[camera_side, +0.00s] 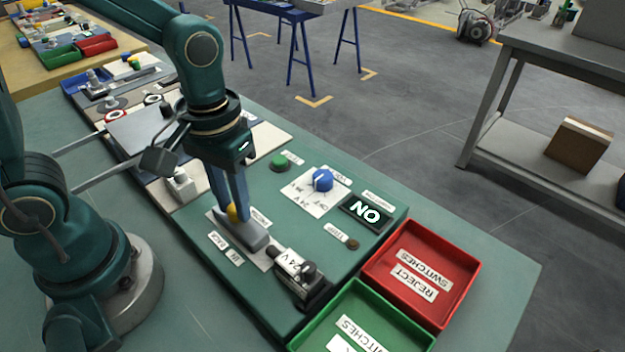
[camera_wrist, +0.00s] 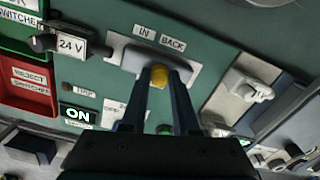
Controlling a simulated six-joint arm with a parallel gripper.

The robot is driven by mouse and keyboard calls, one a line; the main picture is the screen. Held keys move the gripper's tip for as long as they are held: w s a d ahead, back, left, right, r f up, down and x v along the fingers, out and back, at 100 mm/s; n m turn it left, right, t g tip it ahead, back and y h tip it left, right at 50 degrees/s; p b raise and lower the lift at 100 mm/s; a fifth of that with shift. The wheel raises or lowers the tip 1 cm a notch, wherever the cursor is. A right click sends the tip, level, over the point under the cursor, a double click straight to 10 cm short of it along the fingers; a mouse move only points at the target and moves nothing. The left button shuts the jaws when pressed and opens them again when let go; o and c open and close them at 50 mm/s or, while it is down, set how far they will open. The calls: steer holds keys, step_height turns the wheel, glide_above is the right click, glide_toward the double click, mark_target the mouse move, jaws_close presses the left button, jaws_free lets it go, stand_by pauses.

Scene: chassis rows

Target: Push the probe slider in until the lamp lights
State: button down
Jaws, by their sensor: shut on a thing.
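The probe slider (camera_side: 252,236) is a grey block with a yellow knob (camera_side: 232,214) on a pale plate of the green panel. My gripper (camera_side: 232,218) reaches down from above, with its fingers shut on the yellow knob. In the wrist view the slider (camera_wrist: 135,60) lies beside the IN and BACK labels, with the knob (camera_wrist: 158,76) between my fingertips. A switch marked 24 V (camera_side: 288,260) sits in a black holder at the slider's front end. Contact between them is unclear. The small round TRIP lamp (camera_side: 352,243) looks dark brown and unlit.
A black display (camera_side: 366,213) reads ON in white. A blue knob (camera_side: 322,180) and a green button (camera_side: 280,160) stand on the panel. Red REJECT (camera_side: 455,318) and green (camera_side: 357,290) bins are at the panel's near right.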

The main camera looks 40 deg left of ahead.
mark_target(255, 233)
stand_by(0.4)
steer(key=shift+d, duration=2.1)
steer(key=c, duration=0.7)
jaws_free()
steer(key=shift+o, duration=0.2)
steer(key=shift+r, duration=0.1)
steer(key=shift+r, duration=2.5)
steer(key=shift+a, duration=0.1)
